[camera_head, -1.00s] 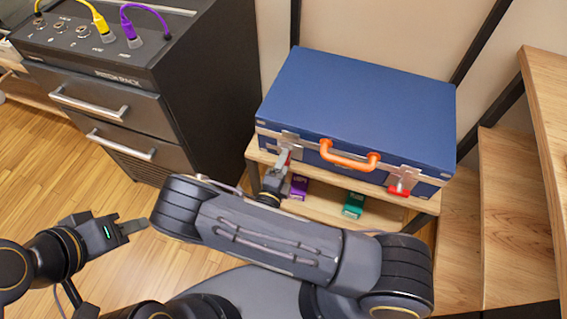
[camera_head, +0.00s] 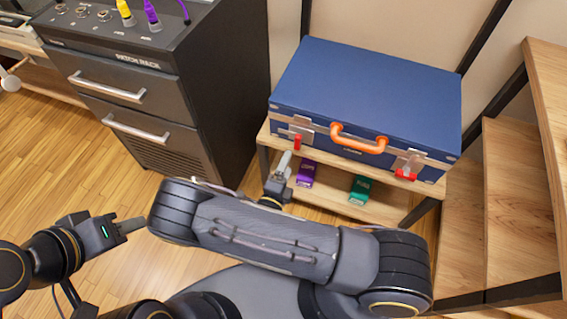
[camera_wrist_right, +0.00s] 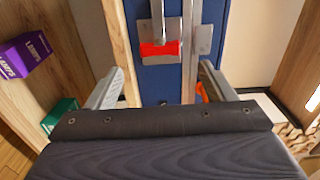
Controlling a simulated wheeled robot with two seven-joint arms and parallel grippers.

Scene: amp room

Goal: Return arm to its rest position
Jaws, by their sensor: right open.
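My right arm (camera_head: 265,230) crosses the lower middle of the head view. Its gripper (camera_head: 282,167) (camera_wrist_right: 160,85) is just in front of the blue case (camera_head: 370,95), below the case's left latch with a red tab (camera_head: 297,143). In the right wrist view its two fingers are spread apart with nothing held between them, and the red latch tab (camera_wrist_right: 158,49) shows beyond them. My left gripper (camera_head: 125,228) is at the lower left over the floor, apart from everything; its jaw gap is unclear.
The case, with an orange handle (camera_head: 358,140) and a right red latch (camera_head: 406,174), lies on a wooden shelf unit (camera_head: 330,205). Purple (camera_head: 306,173) and green (camera_head: 359,190) boxes sit below. A dark patch rack (camera_head: 170,85) stands left, wooden steps (camera_head: 512,200) right.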

